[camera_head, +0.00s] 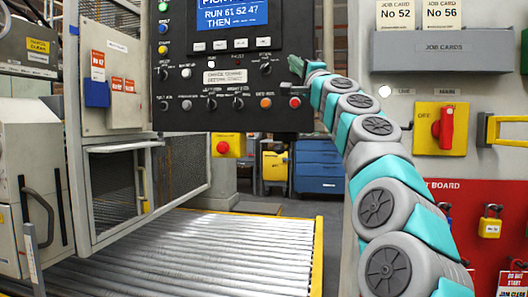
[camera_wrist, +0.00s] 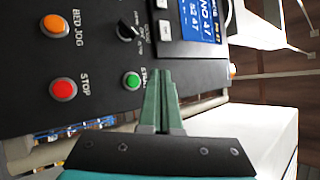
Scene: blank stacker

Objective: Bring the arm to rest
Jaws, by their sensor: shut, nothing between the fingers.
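My arm reaches up from the lower right of the head view in grey and teal links. My gripper (camera_head: 296,66) is at its end, in front of the right part of the black control panel (camera_head: 232,150). In the wrist view its green fingers (camera_wrist: 157,76) are together with nothing between them. They point at the panel, just right of the green START button (camera_wrist: 131,80). I cannot tell whether the tips touch the panel. The red STOP button (camera_wrist: 63,89) and orange BED JOG button (camera_wrist: 54,24) show further left.
A job-card holder (camera_head: 445,51), a yellow switch plate with a red handle (camera_head: 446,128) and a red lock board (camera_head: 500,246) are right of my arm. A roller bed (camera_head: 200,255) lies below the panel. A mesh guard (camera_head: 180,165) stands at left.

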